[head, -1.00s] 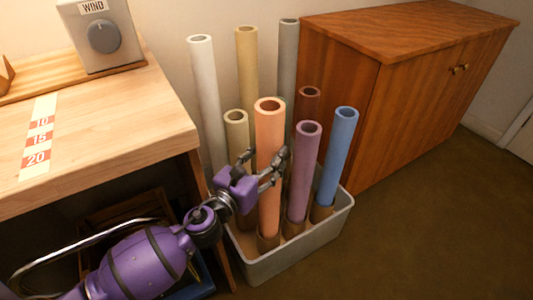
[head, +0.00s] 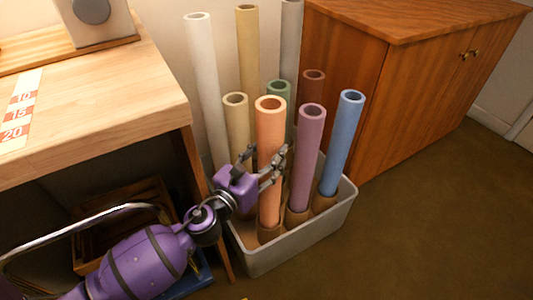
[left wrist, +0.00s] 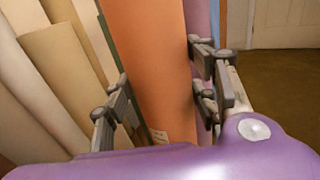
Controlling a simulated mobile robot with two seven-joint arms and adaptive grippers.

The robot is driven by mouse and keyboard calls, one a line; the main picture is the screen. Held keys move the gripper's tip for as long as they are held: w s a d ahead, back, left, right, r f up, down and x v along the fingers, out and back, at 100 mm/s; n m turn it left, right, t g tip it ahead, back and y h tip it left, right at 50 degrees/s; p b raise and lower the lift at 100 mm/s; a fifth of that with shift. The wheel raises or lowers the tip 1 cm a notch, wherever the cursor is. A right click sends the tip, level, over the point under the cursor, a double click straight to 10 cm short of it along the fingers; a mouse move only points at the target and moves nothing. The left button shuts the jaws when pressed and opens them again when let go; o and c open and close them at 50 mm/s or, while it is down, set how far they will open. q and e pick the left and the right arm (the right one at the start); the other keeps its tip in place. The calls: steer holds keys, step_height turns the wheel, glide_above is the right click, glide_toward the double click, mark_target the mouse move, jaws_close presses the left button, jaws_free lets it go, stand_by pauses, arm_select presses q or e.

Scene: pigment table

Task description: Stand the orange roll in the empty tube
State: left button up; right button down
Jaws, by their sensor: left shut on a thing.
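The orange roll (head: 270,140) stands almost upright at the front of the grey bin. Its lower end meets a short brown tube (head: 269,236) and appears to be inside its mouth; how deep I cannot tell. My left gripper (head: 266,170) is shut on the orange roll around its middle, coming in from the left. In the left wrist view the orange roll (left wrist: 152,65) runs between the two fingers (left wrist: 165,100). My right gripper is not in view.
The grey bin (head: 290,255) holds several other rolls, including a purple one (head: 305,150) and a blue one (head: 342,140) close right. A wooden table (head: 90,110) is at left, a wooden cabinet (head: 420,80) at right. Floor is clear at front right.

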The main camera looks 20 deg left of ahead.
arm_select(q)
steer(key=shift+r, duration=0.15)
steer(key=o, duration=1.7)
steer(key=shift+o, duration=0.3)
steer(key=shift+f, duration=0.2)
